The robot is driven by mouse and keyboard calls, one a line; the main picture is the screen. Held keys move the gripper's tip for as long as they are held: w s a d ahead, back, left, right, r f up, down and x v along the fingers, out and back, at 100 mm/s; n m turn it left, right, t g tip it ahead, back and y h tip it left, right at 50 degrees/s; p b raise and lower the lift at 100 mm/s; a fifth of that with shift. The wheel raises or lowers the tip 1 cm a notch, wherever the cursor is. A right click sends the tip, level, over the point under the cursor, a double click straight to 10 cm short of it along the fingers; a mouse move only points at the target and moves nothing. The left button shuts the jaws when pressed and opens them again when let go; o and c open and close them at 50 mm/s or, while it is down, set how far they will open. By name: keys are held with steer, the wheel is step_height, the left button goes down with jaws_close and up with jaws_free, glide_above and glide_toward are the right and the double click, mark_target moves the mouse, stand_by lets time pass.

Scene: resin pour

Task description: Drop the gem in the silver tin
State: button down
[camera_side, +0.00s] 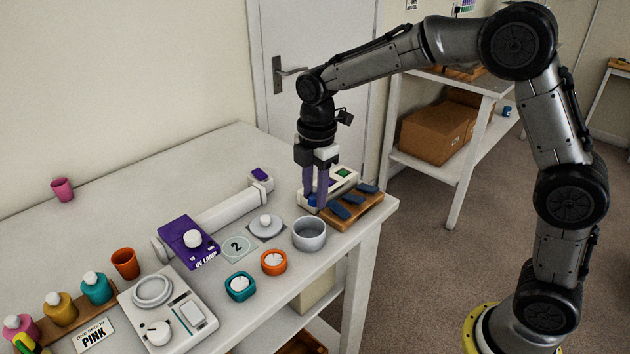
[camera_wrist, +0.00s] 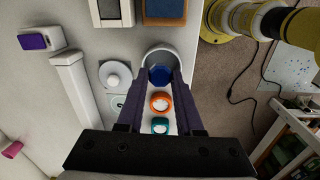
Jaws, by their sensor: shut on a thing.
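My gripper (camera_side: 317,203) is shut on a blue gem (camera_side: 312,200), with its purple fingers pointing down. In the wrist view the gem (camera_wrist: 159,75) sits between the fingertips and overlaps the opening of the silver tin. The silver tin (camera_side: 310,241) is a round, open grey pot near the table's front edge. In the side view the gem appears above and behind its rim, apart from it. In the wrist view the gem and fingers hide part of the tin (camera_wrist: 182,55).
A wooden block with blue pads (camera_side: 357,212) and a pale device (camera_side: 345,178) stand behind the tin. A grey knobbed lid (camera_side: 266,226) lies left of it. Orange (camera_side: 273,263) and teal (camera_side: 240,287) pots stand in front. A purple UV lamp (camera_side: 188,240) is farther left.

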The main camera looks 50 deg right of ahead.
steer(key=shift+f, duration=0.2)
steer(key=shift+c, duration=2.4)
jaws_free()
steer(key=shift+r, duration=0.1)
step_height(320, 180, up, 14)
steer(key=shift+s, duration=0.3)
